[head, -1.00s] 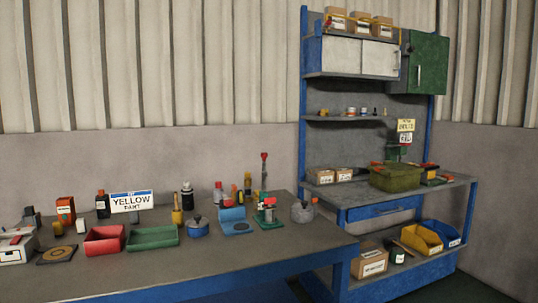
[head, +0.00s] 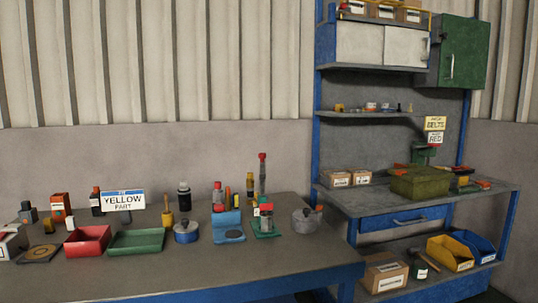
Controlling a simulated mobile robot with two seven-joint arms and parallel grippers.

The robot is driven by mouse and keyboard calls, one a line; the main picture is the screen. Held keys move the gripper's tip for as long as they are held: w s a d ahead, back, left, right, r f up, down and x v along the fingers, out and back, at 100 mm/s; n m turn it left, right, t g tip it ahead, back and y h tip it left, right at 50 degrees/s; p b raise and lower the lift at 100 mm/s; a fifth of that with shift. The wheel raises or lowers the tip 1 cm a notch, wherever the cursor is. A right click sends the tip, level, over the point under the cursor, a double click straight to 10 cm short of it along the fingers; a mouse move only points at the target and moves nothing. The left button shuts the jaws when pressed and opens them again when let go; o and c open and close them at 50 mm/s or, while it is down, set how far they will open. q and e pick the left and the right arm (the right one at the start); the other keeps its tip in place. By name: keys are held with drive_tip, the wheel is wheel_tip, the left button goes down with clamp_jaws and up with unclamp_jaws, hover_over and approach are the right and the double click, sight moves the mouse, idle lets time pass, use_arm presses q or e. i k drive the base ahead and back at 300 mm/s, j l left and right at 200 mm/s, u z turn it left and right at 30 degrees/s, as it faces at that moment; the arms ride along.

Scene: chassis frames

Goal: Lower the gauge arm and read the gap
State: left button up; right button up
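A small device with a green base (head: 267,233) and red and white parts stands on the left workbench (head: 200,272), toward its right end. Neither of my grippers is in view.
The bench's front strip is clear. A blue-framed shelf station (head: 400,202) with a green bin (head: 420,184) stands at right.

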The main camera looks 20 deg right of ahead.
sight(261, 156)
drive_tip(key=i+l, duration=0.1)
drive_tip(key=l, duration=0.55)
drive_tip(key=i+l+u, duration=0.15)
drive_tip(key=l, duration=1.1)
drive_tip(key=i+u, duration=0.05)
